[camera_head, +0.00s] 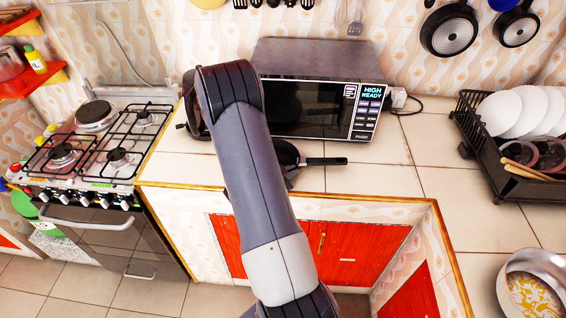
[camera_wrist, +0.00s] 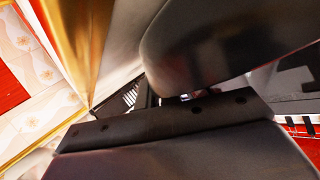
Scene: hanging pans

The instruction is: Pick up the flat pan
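A dark pan (camera_head: 288,154) with a black handle lies on the counter in front of the microwave, partly hidden by my arm. Two dark round pans, a larger one (camera_head: 449,32) and a smaller one (camera_head: 516,28), hang on the wall at the upper right. The frames do not settle which is the flat pan. My gripper is hidden behind my arm in the head view. The wrist view is filled by large dark surfaces very close to the camera; I cannot tell fingers from pan there, nor whether anything is held.
The microwave (camera_head: 308,108) stands at the back of the counter. A gas stove (camera_head: 98,146) is at the left. A dish rack (camera_head: 496,150) with white plates and a metal pot (camera_head: 532,284) are at the right. Tiled counter (camera_head: 378,180) right of the pan handle is clear.

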